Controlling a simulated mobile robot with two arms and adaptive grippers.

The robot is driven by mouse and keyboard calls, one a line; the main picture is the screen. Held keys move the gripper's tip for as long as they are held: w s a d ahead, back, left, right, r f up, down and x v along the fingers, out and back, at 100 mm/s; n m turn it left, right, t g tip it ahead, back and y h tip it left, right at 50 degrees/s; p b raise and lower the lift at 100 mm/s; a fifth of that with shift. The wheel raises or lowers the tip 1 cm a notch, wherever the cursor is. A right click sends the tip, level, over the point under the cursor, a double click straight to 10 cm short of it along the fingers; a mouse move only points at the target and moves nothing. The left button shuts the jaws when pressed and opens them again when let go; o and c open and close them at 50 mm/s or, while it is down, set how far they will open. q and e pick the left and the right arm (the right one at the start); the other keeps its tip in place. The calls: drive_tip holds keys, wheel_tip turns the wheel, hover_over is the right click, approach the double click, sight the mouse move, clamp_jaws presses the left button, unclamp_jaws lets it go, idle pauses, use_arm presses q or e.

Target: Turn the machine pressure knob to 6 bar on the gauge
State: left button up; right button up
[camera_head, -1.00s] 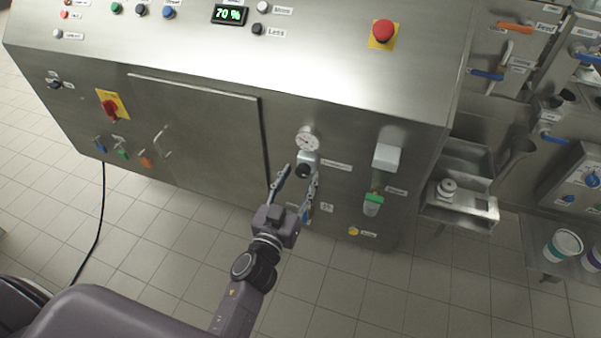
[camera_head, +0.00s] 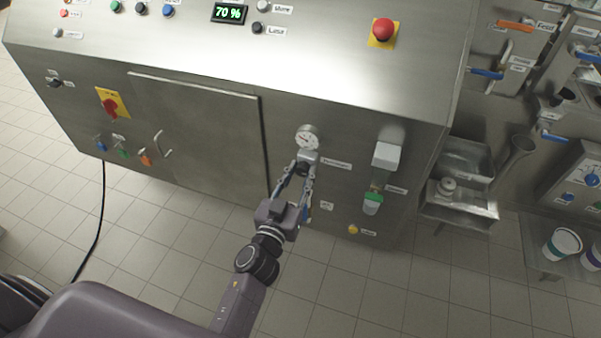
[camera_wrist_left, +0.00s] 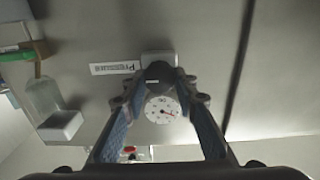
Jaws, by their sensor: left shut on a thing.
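The black pressure knob (camera_head: 303,169) sits on the machine's front panel, just below the round white pressure gauge (camera_head: 307,138). My left gripper (camera_head: 303,172) is shut on the knob, with one finger on each side of it. The gauge (camera_wrist_left: 163,110) shows between the fingers there, with a red needle. Its numbers are too small to read, so I cannot tell the pressure. My right gripper is not in view.
A filter unit with a green band (camera_head: 373,198) hangs on the panel to the right of the knob. A cabinet door (camera_head: 205,135) lies to the left. A red emergency button (camera_head: 383,30) is on top. The tiled floor in front is clear.

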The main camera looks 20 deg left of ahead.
use_arm(q)
drive_tip(key=shift+m, duration=0.5)
drive_tip(key=m, duration=0.5)
drive_tip(key=shift+d+f+b, duration=0.1)
drive_tip(key=shift+b, duration=0.25)
drive_tip(key=m, duration=0.5)
drive_tip(key=shift+f+b, duration=0.1)
drive_tip(key=shift+b, duration=0.3)
drive_tip(key=m, duration=0.5)
drive_tip(key=shift+d+m+b, duration=0.1)
drive_tip(key=shift+m+b, duration=0.3)
drive_tip(key=m, duration=0.4)
drive_tip(key=shift+f, duration=0.1)
drive_tip(key=shift+m, duration=0.5)
